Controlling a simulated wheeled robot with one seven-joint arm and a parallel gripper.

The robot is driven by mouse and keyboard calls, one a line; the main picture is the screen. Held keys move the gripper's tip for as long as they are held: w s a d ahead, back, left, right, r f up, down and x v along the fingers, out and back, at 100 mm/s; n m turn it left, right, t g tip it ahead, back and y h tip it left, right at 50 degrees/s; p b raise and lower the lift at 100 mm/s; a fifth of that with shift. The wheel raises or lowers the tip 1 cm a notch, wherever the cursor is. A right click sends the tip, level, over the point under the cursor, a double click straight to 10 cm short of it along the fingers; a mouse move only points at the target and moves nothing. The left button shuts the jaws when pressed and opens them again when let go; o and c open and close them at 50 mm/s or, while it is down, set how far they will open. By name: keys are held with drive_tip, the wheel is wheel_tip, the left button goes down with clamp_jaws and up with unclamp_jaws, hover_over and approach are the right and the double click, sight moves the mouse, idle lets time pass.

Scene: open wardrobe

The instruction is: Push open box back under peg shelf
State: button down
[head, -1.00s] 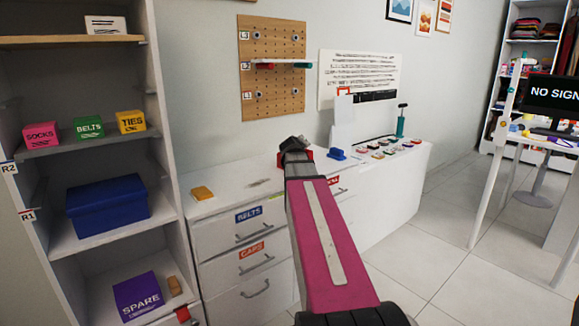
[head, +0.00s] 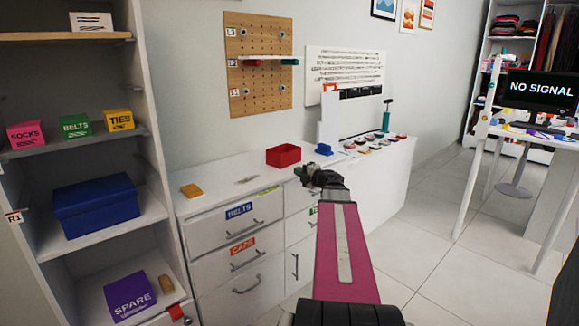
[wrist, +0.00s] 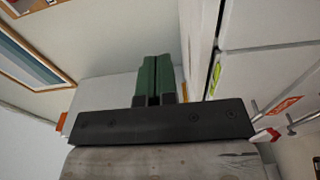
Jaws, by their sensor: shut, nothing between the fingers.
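The small red open box (head: 283,156) sits on the white dresser top, with its hollow top showing. The pegboard (head: 257,105) hangs on the wall behind and above it. The white peg shelf (head: 268,62) is fixed to the board, with a red end at left and a green end at right. The box stands below and a little right of the shelf in the head view. My gripper (head: 301,172) is just in front and to the right of the box, apparently apart from it. Its green fingers (wrist: 154,80) are shut and empty in the wrist view, where I cannot make out the box.
A blue object (head: 323,149) and several small round items stand to the right of the box. A tall shelf unit with a blue box (head: 110,205) borders the left. The dresser top left of the box is mostly clear.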

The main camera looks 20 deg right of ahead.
sight(285, 148)
drive_tip(key=x, duration=0.9)
drive_tip(key=shift+w+d, duration=0.1)
drive_tip(key=w, duration=0.3)
drive_tip(key=shift+w+d, duration=0.1)
drive_tip(key=shift+d, duration=0.25)
drive_tip(key=shift+w+d, duration=0.15)
drive_tip(key=shift+w, duration=0.3)
drive_tip(key=w+d, duration=0.2)
drive_tip(key=w, duration=0.4)
drive_tip(key=w+d, duration=0.3)
drive_tip(key=w, duration=0.3)
drive_tip(key=w+d, duration=0.2)
drive_tip(key=w, duration=0.5)
drive_tip(key=shift+d, duration=0.15)
drive_tip(key=shift+s, duration=0.1)
